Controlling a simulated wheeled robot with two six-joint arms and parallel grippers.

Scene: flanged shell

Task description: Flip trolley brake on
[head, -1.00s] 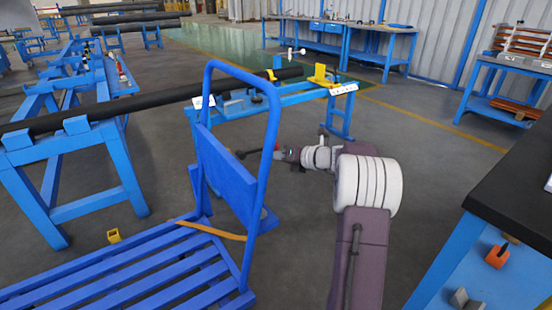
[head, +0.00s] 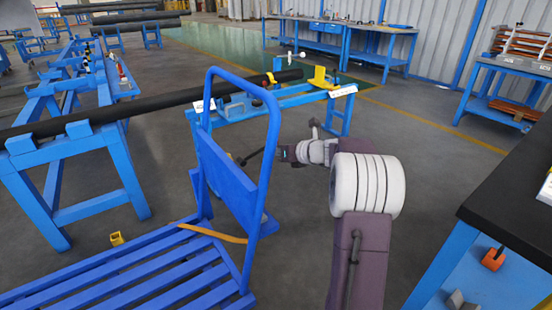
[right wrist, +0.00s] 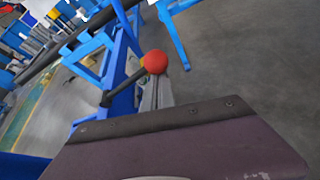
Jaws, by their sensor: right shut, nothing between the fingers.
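The blue trolley (head: 222,180), with an upright frame and slatted deck, stands at centre left in the head view. A dark lever (head: 254,156) slants from its right side toward my right gripper (head: 281,153). The lever (right wrist: 122,86) and its red ball knob (right wrist: 155,62) show clearly in the right wrist view. My right gripper is shut and empty. Its narrow grey fingers (right wrist: 155,93) are close to the knob in the right wrist view; I cannot tell whether they touch it. The knob is not clearly seen in the head view. My left gripper is out of view.
A long black pipe (head: 150,107) rests on blue stands behind the trolley. A dark-topped workbench (head: 515,195) is at the right. A small yellow block (head: 117,239) lies on the floor. Open grey floor (head: 420,165) lies between my right arm and the bench.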

